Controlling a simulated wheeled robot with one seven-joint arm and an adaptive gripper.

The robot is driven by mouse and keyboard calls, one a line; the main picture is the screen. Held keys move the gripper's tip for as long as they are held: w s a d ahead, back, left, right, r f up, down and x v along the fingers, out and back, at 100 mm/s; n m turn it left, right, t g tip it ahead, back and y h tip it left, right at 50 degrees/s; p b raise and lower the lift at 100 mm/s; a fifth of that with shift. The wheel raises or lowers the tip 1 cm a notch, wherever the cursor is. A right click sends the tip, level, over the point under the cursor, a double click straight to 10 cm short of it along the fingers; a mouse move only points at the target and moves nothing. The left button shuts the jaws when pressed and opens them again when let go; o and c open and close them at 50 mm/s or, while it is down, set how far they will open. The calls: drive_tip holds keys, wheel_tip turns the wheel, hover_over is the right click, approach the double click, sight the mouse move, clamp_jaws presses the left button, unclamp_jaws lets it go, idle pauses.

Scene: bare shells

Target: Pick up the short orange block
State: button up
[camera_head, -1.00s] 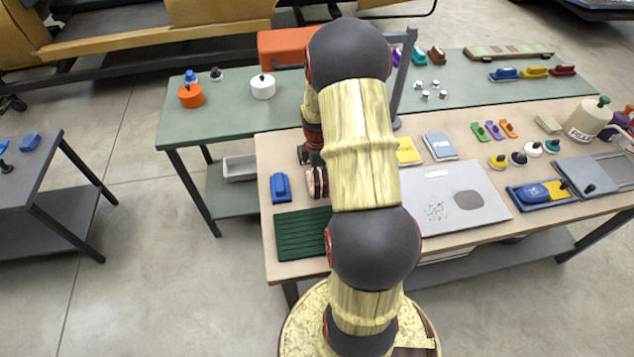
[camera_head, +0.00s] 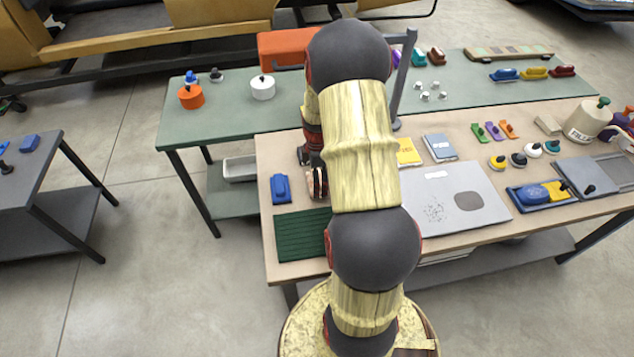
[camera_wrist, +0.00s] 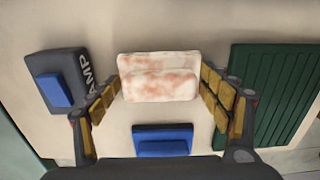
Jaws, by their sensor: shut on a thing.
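In the wrist view, a small block (camera_wrist: 158,88), whitish with rusty orange patches and a stepped top, sits between the two yellow-padded fingers of my gripper (camera_wrist: 161,78). The fingers are closed in on its left and right ends, and my gripper is shut on it. I cannot tell whether the block still rests on the table or is just above it. In the head view my arm hides most of the gripper and block; only the gripper's edge (camera_head: 318,183) shows, right of a blue block (camera_head: 281,188).
In the wrist view, the blue block (camera_wrist: 163,140) lies close below the held block. A dark grey block with a blue patch (camera_wrist: 62,82) is at left, and a green ribbed mat (camera_wrist: 275,95) at right. Papers and many small items fill the table's right side.

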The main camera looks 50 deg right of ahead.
drive_tip(key=shift+r, duration=0.45)
wheel_tip(320, 180, up, 2)
drive_tip(key=shift+r+p, duration=0.2)
drive_tip(key=shift+p, duration=0.35)
drive_tip(key=s+d+r+p, duration=0.2)
drive_tip(key=s+d+r, duration=0.4)
drive_tip(key=s+r, duration=0.3)
drive_tip(key=shift+s+d+r, duration=0.15)
drive_tip(key=shift+s+r, duration=0.2)
drive_tip(key=shift+s, duration=1.4)
drive_tip(key=o, duration=0.6)
drive_tip(key=c, duration=0.4)
